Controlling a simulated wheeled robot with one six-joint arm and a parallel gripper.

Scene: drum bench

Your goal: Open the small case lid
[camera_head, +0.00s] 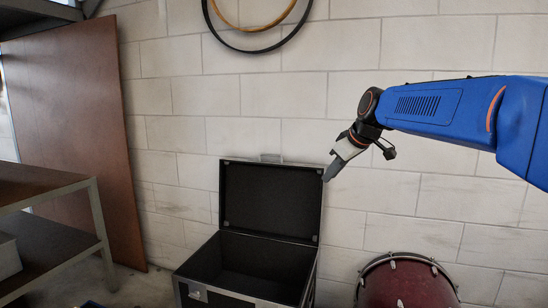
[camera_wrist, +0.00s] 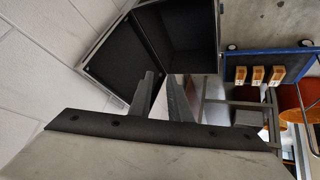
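The small black case (camera_head: 245,265) with metal edges stands on the floor against the wall. Its lid (camera_head: 272,198) is raised upright, leaning back near the wall, and the dark inside shows empty. My gripper (camera_head: 330,175) is at the upper right corner of the lid, pointing down and left; whether it touches the lid I cannot tell. In the wrist view the lid (camera_wrist: 130,60) and the case body (camera_wrist: 192,35) lie beyond the fingertips (camera_wrist: 162,78). The two fingers are a little apart, with a narrow gap and nothing seen between them.
A red drum (camera_head: 405,285) stands right of the case. A metal-framed shelf (camera_head: 95,215) and a brown board (camera_head: 85,130) are at left. Hoops (camera_head: 262,48) hang on the wall above. In the wrist view, a blue-edged cart (camera_wrist: 270,50) carries small orange boxes.

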